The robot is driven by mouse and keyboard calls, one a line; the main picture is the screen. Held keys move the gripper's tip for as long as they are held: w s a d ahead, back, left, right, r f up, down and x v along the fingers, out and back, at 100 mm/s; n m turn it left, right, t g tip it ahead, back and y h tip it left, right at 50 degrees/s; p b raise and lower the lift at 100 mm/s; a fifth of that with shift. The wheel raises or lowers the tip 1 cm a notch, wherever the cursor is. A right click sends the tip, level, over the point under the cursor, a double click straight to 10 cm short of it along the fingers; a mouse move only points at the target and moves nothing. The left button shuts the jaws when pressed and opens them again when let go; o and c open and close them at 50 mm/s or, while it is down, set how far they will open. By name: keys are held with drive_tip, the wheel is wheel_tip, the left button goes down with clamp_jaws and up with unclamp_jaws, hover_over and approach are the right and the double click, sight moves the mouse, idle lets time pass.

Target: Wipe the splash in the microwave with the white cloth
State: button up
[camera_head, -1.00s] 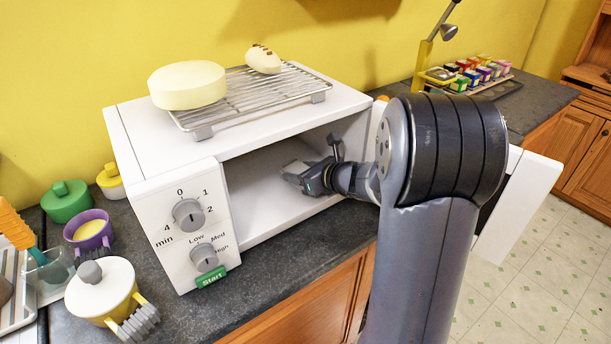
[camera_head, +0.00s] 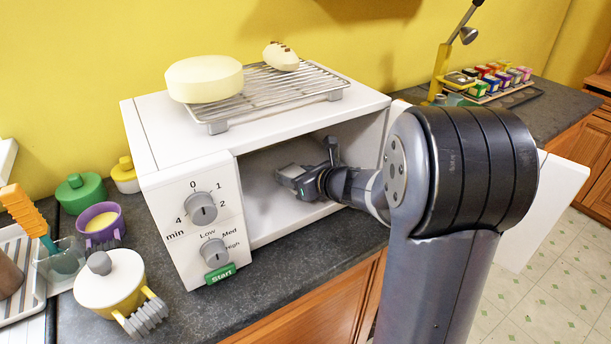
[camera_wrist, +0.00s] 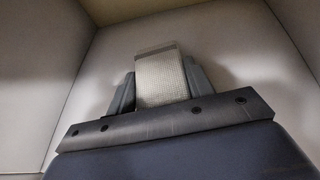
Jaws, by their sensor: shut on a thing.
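The white microwave (camera_head: 258,128) stands on the counter with its door (camera_head: 537,200) swung open to the right. My gripper (camera_head: 290,172) is inside its cavity, reached in from the right. In the wrist view my gripper (camera_wrist: 158,92) is shut on the white cloth (camera_wrist: 162,78), a pale woven piece between the two fingers, close to the cavity's inner surfaces. In the head view the cloth is too small to make out clearly. I see no splash in either view; my gripper and arm hide part of the cavity.
On the microwave top lie a wire rack (camera_head: 265,95), a cream round block (camera_head: 204,79) and a small pale item (camera_head: 281,56). Left on the counter are a white-lidded yellow pot (camera_head: 110,282), a purple cup (camera_head: 100,222) and a green lidded pot (camera_head: 80,193). The cavity walls surround my gripper closely.

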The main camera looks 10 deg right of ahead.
sight(291, 211)
drive_tip(key=shift+s+a, duration=0.15)
drive_tip(key=shift+a, duration=0.15)
drive_tip(key=shift+s+a+f+b, duration=0.1)
drive_tip(key=shift+s+a+b, duration=0.2)
drive_tip(key=shift+a, duration=0.5)
drive_tip(key=shift+s+a+r+b, duration=0.1)
drive_tip(key=shift+s+a+b, duration=0.2)
drive_tip(key=shift+a, duration=0.55)
drive_tip(key=shift+s+a+f+b, duration=0.15)
drive_tip(key=shift+a+b, duration=0.25)
drive_tip(key=shift+a, duration=0.4)
drive_tip(key=shift+s+d, duration=0.35)
drive_tip(key=shift+s, duration=0.7)
drive_tip(key=shift+s+d, duration=0.35)
drive_tip(key=shift+s, duration=0.65)
drive_tip(key=shift+s+d, duration=0.35)
drive_tip(key=shift+s, duration=0.7)
drive_tip(key=shift+w+d, duration=0.25)
drive_tip(key=shift+d, duration=0.55)
drive_tip(key=shift+w+d, duration=0.3)
drive_tip(key=shift+d, duration=0.55)
drive_tip(key=shift+w+d, duration=0.25)
drive_tip(key=shift+d, duration=0.55)
